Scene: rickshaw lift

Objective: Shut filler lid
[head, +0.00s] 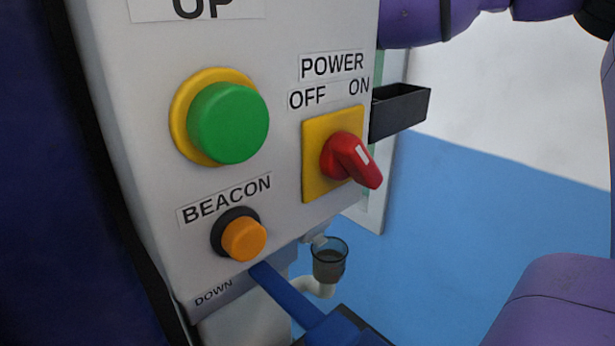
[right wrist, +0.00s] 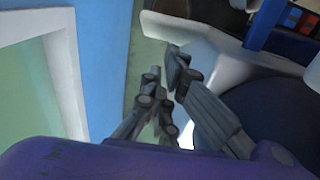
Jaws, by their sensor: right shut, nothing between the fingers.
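A small smoky see-through filler cup (head: 330,262) sits on a white elbow pipe (head: 318,287) under the control panel in the head view. Its top looks open, with a dark inside. A small pale piece (head: 318,239) stands at the back of its rim; I cannot tell whether it is the lid. My right gripper (right wrist: 165,72) is shut and empty in the right wrist view, near a pale curved part. The head view does not show this gripper, so its distance from the cup is unclear. My left gripper is not in view.
The grey control panel (head: 285,120) carries a green button (head: 230,122), an orange beacon button (head: 244,240) and a red power switch (head: 350,160). A blue lever (head: 290,297) juts out below. Blue floor right of the cup is clear.

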